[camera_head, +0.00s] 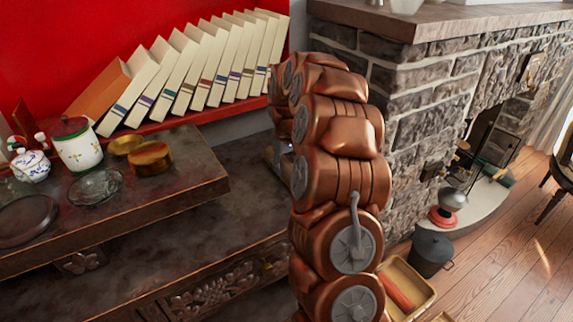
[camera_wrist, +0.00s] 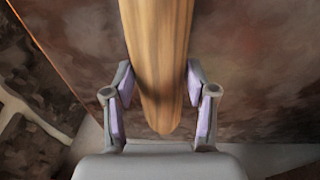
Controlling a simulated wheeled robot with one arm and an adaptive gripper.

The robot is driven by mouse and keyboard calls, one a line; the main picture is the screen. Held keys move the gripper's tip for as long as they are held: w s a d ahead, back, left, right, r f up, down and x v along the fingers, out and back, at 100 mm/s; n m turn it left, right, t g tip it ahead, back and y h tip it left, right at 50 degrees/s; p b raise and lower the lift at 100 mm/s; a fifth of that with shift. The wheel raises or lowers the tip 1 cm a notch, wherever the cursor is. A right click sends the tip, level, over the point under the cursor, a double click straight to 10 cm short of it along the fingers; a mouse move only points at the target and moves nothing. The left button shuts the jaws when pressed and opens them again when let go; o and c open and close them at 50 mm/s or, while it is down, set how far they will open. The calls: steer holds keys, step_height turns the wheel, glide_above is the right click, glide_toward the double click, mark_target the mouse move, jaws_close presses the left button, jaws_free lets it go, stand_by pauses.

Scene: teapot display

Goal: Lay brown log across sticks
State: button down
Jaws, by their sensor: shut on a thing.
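The brown log (camera_wrist: 160,45), streaked in lighter and darker wood tones, runs from the top edge to a rounded end in the middle of the wrist view. My gripper (camera_wrist: 160,88) has one purple-padded finger on each side of the log and is shut on it. A dark brown mottled surface lies behind the log; whether the log touches it I cannot tell. In the head view my coppery arm covers the log and most of the gripper. I cannot make out the sticks in either view.
A dark wooden cabinet (camera_head: 205,235) has a raised shelf with a lidded white jar (camera_head: 76,150), a brass tin (camera_head: 150,158) and glass dishes. Leaning books (camera_head: 200,65) line the red shelf behind. A stone fireplace (camera_head: 400,120) stands right. A tray (camera_head: 415,278) and black bucket (camera_head: 432,250) are on the floor.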

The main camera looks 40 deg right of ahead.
mark_target(286, 167)
steer(key=shift+f, duration=0.15)
steer(key=shift+c, duration=1.8)
jaws_free()
step_height(286, 167, up, 12)
steer(key=s+a, duration=0.1)
steer(key=shift+s+a, duration=0.15)
